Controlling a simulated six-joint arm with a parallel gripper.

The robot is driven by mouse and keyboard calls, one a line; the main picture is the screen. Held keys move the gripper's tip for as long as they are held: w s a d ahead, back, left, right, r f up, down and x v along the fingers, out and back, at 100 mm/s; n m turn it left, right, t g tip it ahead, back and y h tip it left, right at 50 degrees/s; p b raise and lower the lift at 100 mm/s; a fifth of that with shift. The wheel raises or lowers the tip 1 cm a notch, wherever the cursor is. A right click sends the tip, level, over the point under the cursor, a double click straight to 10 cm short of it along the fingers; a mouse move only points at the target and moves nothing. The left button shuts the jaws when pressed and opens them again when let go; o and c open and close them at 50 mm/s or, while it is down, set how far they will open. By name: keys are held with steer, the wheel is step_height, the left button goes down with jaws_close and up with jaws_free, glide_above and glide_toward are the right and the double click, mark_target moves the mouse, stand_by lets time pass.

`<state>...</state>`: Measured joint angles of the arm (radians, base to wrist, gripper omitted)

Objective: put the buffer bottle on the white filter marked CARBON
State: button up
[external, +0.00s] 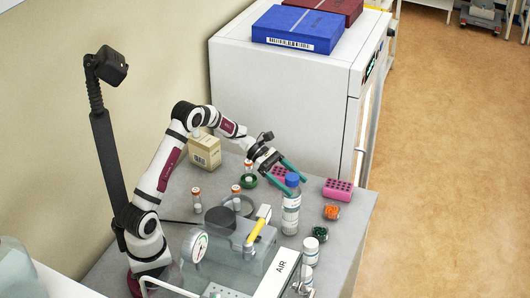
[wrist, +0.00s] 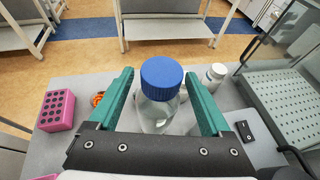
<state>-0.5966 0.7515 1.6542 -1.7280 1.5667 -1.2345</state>
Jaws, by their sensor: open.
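The buffer bottle (external: 290,218) is clear with a pale label and a blue cap, and stands upright on the grey bench. In the wrist view the bottle (wrist: 158,115) is between the two teal fingers. My gripper (external: 297,187) is open around its upper part, with a visible gap on each side in the wrist view (wrist: 159,73). I cannot find a filter with readable CARBON lettering.
Pink racks (external: 338,189), bowls of orange (external: 331,212) and green (external: 320,233) pieces, and a white jar (external: 310,250) are near the bottle. A yellow-handled clamp (external: 257,228) and a gauge (external: 194,247) stand left. A large white cabinet (external: 285,90) stands behind.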

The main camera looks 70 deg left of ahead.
steer(key=shift+r, duration=0.2)
steer(key=v, duration=1.2)
steer(key=s+d+r+m+g+y, duration=0.1)
steer(key=s+d+m+g+y, duration=0.2)
steer(key=s+d+m+g, duration=0.6)
steer(key=s+d+f+m+t+y, duration=0.1)
steer(key=s+d+m+y, duration=0.1)
steer(key=s+m+y, duration=0.3)
steer(key=s+d+f+m+y, duration=0.1)
steer(key=s+m+y, duration=0.4)
steer(key=s+m, duration=0.9)
steer(key=shift+s+d+f+m+t, duration=0.15)
steer(key=shift+d+f+m+t, duration=0.25)
steer(key=shift+m, duration=0.6)
